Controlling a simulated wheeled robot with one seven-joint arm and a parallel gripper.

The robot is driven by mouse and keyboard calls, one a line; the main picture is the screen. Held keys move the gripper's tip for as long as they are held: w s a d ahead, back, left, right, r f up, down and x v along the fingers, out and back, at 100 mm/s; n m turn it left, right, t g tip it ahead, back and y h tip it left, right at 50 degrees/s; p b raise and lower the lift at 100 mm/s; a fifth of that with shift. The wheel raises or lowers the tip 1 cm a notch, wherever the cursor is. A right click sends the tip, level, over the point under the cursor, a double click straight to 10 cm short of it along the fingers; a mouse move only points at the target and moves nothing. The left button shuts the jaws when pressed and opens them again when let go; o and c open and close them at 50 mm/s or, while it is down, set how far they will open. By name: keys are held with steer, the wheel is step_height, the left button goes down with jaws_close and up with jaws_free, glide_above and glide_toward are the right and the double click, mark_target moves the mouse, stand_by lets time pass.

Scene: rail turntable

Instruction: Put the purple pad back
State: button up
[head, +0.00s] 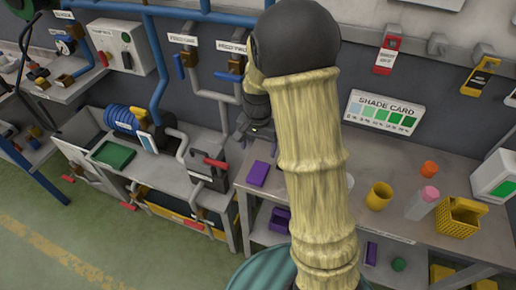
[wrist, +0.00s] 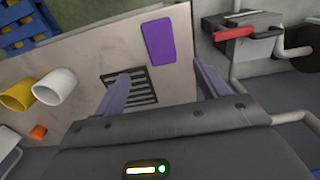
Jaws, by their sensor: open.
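The purple pad (head: 258,173) lies flat near the left end of the grey workbench top. In the wrist view the purple pad (wrist: 158,41) lies beyond my fingertips, close to the bench edge and apart from both fingers. My gripper (wrist: 162,70) is open and empty, with its two purple-grey fingers spread over the bench. In the head view my gripper (head: 246,130) is above and behind the pad, partly hidden by my arm. A dark slotted grille (wrist: 130,88) in the bench top lies below my fingers; my arm hides that spot in the head view.
A yellow cup (head: 379,196), a pink-capped bottle (head: 422,203), an orange piece (head: 429,168) and a yellow basket (head: 461,217) stand on the right of the bench. A purple bin (head: 280,219) sits below. A red-handled device (head: 208,170) stands left of the bench.

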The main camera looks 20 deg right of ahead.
steer(key=shift+s, duration=0.1)
stand_by(0.3)
steer(key=s+r+n+t, duration=0.1)
steer(key=s+r+n, duration=0.1)
steer(key=s, duration=0.5)
steer(key=s+r+n+t, duration=0.1)
steer(key=s+r+n, duration=0.1)
steer(key=s+n, duration=0.3)
steer(key=shift+s+r+t, duration=0.3)
steer(key=shift+s, duration=0.7)
